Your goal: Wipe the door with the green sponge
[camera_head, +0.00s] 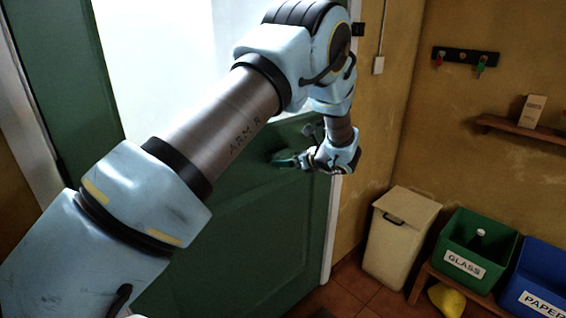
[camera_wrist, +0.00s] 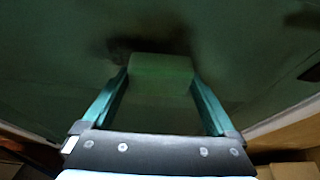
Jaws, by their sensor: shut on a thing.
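The green door (camera_head: 265,220) stands in front of me, with a bright pale pane in its upper part. It also fills most of the wrist view (camera_wrist: 60,75). My gripper (camera_head: 285,160) is at the door's green panel, below the pane and near its right edge. In the wrist view my gripper (camera_wrist: 160,88) is shut on the green sponge (camera_wrist: 160,68), which sits between the two fingertips. The sponge's far side is toward the door, with a dark shadow around it. I cannot tell for sure whether it touches the door.
A cream lidded bin (camera_head: 398,240) stands right of the door. Beside it are a green glass crate (camera_head: 465,265) and a blue paper crate (camera_head: 535,280). A hook rack (camera_head: 465,55) and a shelf (camera_head: 525,130) with a small box (camera_head: 532,110) are on the right wall.

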